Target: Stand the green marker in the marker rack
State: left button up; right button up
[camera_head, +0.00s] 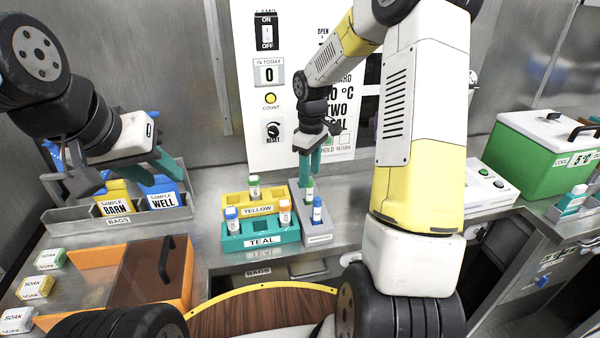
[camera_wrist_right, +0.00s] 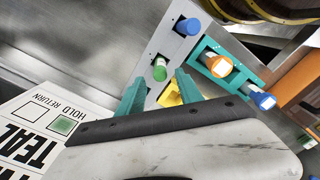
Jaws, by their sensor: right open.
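The grey marker rack (camera_head: 317,239) stands on the counter, right of the yellow and teal racks. The green marker (camera_head: 309,188) is upright in its back slot, and a blue marker (camera_head: 317,209) stands in front of it. My right gripper (camera_head: 308,174) is just above the green marker, fingers pointing down. In the right wrist view, the open teal fingers (camera_wrist_right: 160,90) are apart and empty, with the green marker (camera_wrist_right: 159,70) just beyond the gap between them. My left gripper (camera_head: 160,165) is over the sample bags at the left; its jaw opening is unclear.
The yellow rack (camera_head: 236,198) and teal rack (camera_head: 262,242) hold capped vials close to the left of the marker rack. A grey bag bin (camera_head: 117,222) and an orange box (camera_head: 178,268) are at left. A green cooler (camera_head: 530,155) is at right. A control panel rises behind.

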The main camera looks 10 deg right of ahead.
notch_tip(320, 180, up, 5)
jog(key=shift+f, duration=0.15)
jog(key=s+r+m+t, duration=0.2)
jog(key=s+r, duration=0.3)
jog(key=s, duration=0.3)
jog(key=s+a+r+m+t+y, duration=0.1)
jog(key=s+r+m, duration=0.3)
jog(key=s, duration=0.4)
jog(key=s+a+r+m+t+y, duration=0.1)
jog(key=s+r+m+t, duration=0.1)
jog(key=s+r, duration=0.4)
jog(key=shift+s+a+m+t, duration=0.15)
jog(key=shift+s+m+t, duration=0.35)
jog(key=shift+s, duration=0.6)
jog(key=shift+c, duration=0.7)
